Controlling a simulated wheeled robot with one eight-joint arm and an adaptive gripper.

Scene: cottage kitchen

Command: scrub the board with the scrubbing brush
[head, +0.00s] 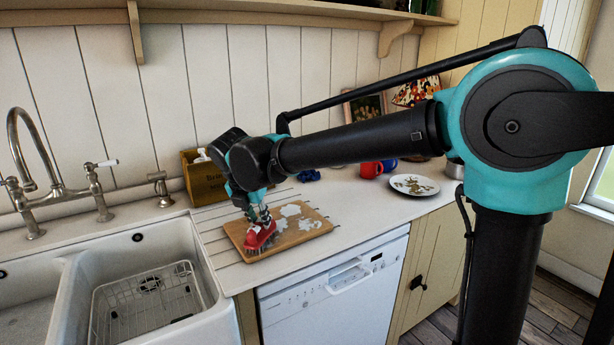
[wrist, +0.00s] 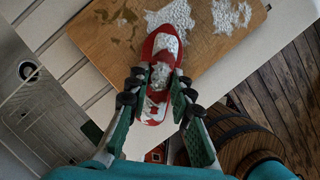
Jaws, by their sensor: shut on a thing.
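The wooden board (head: 268,243) lies on the grooved counter right of the sink, with white patches (head: 291,210) on its top. It also shows in the wrist view (wrist: 104,48), with a white patch (wrist: 172,15) just beyond the brush. The red scrubbing brush (head: 262,232) is at the board's left part, bristles down. My gripper (head: 257,213) is shut on the brush from above. In the wrist view the fingers (wrist: 158,92) sit on either side of the red brush (wrist: 164,43). I cannot tell for sure whether the bristles press on the board.
A white double sink (head: 190,255) with a wire rack (head: 150,300) is left of the board. A wooden box (head: 203,182) stands behind it. A red mug (head: 370,169) and a patterned plate (head: 414,185) are to the right. The counter's front edge is close.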

